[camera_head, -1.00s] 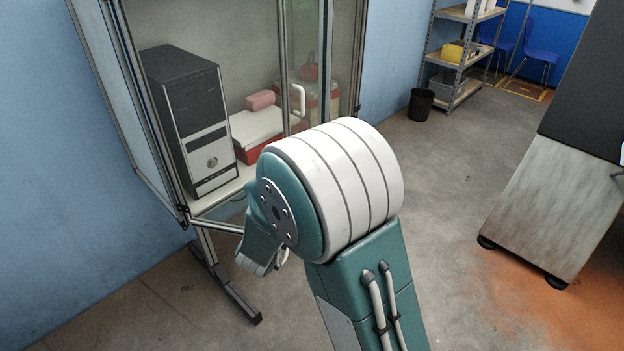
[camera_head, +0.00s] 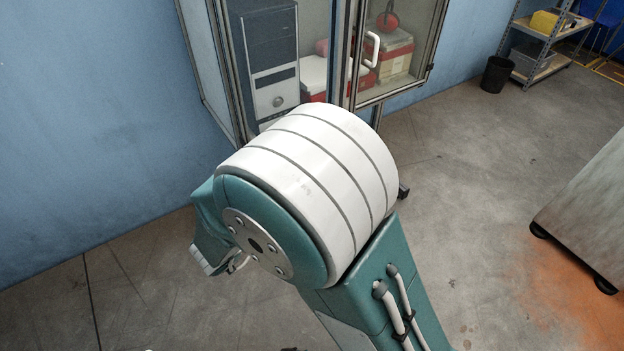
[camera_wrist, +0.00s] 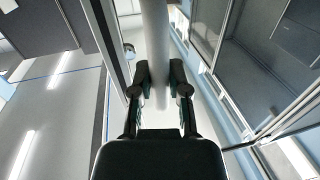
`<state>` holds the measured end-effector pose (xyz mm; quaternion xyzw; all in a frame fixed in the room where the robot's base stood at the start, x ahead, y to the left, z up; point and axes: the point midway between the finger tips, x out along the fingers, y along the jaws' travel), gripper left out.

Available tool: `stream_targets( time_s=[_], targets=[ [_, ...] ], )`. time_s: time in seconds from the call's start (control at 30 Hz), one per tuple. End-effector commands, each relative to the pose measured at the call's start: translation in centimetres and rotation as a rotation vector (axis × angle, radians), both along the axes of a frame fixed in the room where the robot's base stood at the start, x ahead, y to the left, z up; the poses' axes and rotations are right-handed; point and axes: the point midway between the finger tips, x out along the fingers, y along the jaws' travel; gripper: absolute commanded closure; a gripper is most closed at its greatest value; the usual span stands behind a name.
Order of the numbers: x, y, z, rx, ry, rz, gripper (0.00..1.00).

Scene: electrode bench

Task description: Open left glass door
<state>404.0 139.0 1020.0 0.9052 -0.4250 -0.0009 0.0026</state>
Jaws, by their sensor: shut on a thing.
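The glass cabinet (camera_head: 340,75) stands at the top of the head view, partly hidden behind my arm. Its right glass door (camera_head: 402,60) looks shut and has a white handle (camera_head: 372,50). In the head view, my arm hides the left door's handle, and I cannot tell there how far that door stands open. In the wrist view, my gripper (camera_wrist: 160,78) is shut around a white upright handle (camera_wrist: 156,45), which runs between its two dark fingers. A metal door frame (camera_wrist: 104,40) runs beside the handle.
A computer tower (camera_head: 272,60) and red-and-white boxes (camera_head: 395,55) stand inside the cabinet. The blue wall (camera_head: 90,130) is close at left. A black bin (camera_head: 496,74) and a shelf (camera_head: 543,50) stand at the back right.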

Motion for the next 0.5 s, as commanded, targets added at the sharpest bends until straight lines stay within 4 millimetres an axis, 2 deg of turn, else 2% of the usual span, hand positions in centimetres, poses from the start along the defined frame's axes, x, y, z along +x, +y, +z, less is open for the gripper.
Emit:
stream_targets(
  time_s=[0.1, 0.47, 0.5],
  targets=[
    [0.05, 0.55, 0.16, 0.002, -0.005, 0.008, 1.0],
    [0.08, 0.61, 0.2, 0.003, -0.007, 0.008, 1.0],
    [0.09, 0.62, 0.2, 0.003, -0.007, 0.008, 0.65]
  ],
)
